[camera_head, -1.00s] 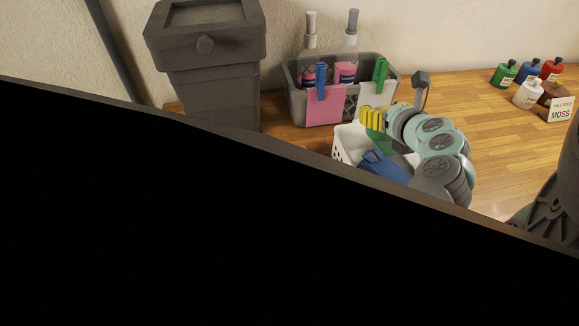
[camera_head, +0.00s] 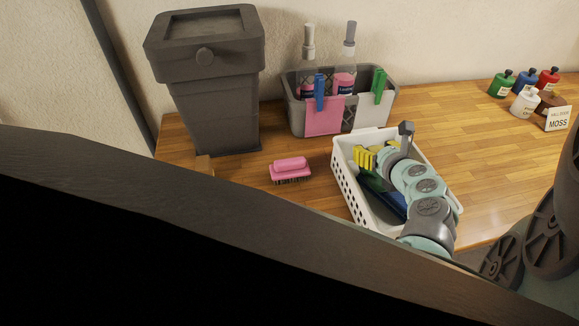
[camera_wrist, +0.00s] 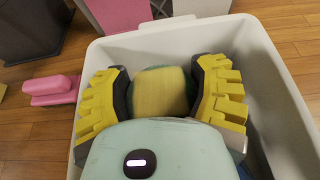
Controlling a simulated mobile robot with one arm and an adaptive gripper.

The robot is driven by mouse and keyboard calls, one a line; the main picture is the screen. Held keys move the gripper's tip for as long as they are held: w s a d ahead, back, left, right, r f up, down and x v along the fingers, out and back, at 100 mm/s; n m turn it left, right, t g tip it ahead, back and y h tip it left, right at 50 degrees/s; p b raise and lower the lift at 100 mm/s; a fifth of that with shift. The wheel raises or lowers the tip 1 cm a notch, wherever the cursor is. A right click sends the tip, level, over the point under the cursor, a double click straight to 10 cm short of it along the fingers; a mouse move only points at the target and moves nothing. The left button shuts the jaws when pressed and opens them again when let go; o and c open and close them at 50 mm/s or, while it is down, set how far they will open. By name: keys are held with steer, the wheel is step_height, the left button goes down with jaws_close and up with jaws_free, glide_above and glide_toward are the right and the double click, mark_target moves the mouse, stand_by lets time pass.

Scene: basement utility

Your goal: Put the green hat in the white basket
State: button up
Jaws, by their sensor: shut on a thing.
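The white basket (camera_head: 345,182) stands on the wooden table, with perforated walls and an open top. My gripper (camera_head: 366,158), with yellow fingers, is down inside the basket's opening. The green hat (camera_head: 372,181) shows as a dark green patch below the fingers, within the basket's walls; much of it is hidden by my arm. In the wrist view, my gripper (camera_wrist: 160,95) is shut on a rounded thing with a green edge and a tan middle, which I take to be the hat (camera_wrist: 160,70). The basket's rim (camera_wrist: 265,50) surrounds the fingers there.
A blue thing (camera_head: 396,204) lies in the basket beside the hat. A pink brush (camera_head: 290,168) lies left of the basket. Behind are a grey caddy (camera_head: 295,112) with bottles and cloths, and a dark bin (camera_head: 215,110). Small paint bottles (camera_head: 524,100) stand at the right.

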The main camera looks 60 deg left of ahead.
steer(key=shift+f, duration=0.3)
steer(key=o, duration=1)
steer(key=shift+o, duration=0.2)
steer(key=shift+r, duration=0.5)
steer(key=shift+d, duration=0.3)
steer(key=b+v, duration=0.2)
steer(key=v, duration=0.9)
steer(key=shift+d+b, duration=0.15)
steer(key=shift+b, duration=0.15)
